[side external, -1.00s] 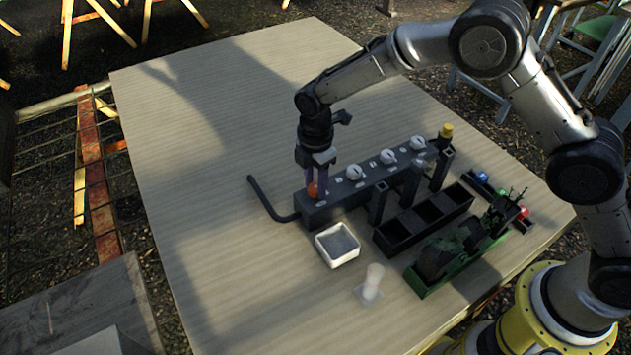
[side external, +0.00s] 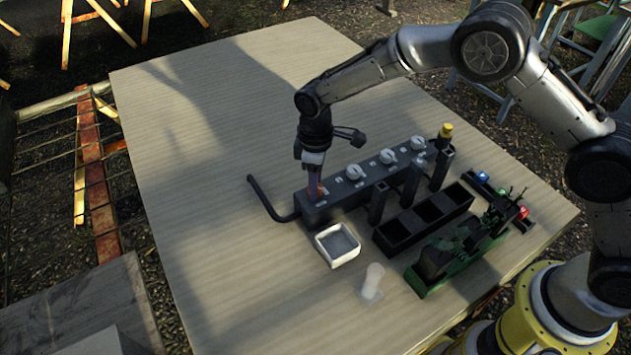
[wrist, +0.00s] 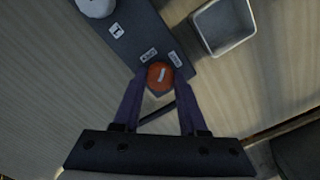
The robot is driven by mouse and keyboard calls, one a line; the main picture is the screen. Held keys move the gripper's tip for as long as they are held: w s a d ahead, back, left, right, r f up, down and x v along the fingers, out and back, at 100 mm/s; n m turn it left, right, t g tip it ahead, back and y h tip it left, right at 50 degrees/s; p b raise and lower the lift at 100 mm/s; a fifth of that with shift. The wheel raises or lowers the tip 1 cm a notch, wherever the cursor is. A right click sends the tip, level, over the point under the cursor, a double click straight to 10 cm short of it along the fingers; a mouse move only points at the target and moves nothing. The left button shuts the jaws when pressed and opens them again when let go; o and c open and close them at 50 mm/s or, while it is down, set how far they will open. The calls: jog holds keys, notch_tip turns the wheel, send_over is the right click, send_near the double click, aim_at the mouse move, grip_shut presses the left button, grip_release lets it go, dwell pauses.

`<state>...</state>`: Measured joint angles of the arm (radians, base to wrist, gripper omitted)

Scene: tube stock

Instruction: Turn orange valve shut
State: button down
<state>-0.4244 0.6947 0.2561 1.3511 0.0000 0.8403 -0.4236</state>
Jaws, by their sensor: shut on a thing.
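The orange valve (wrist: 160,76) is a round knob with a pale line mark on its top. It sits at the left end of the dark valve block (side external: 338,200) in the side view. My gripper (wrist: 159,82) points down over this end, its two purple fingers shut on the knob from both sides. In the side view my gripper (side external: 315,192) mostly hides the knob. Small white labels lie beside the knob on the block; their print is too small to read.
Several white knobs (side external: 354,172) line the block to the right. A white square tray (side external: 337,245) stands in front. A black compartment box (side external: 424,219) and a green machine (side external: 462,250) stand to the right. A bent dark pipe (side external: 266,200) leaves the block's left end. The table's left side is clear.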

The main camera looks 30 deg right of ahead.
jog(key=m, duration=0.4)
jog(key=shift+r+m, duration=0.1)
jog(key=shift+m, duration=1.6)
jog(key=shift+c, duration=2.2)
grip_release()
notch_tip(320, 180, up, 14)
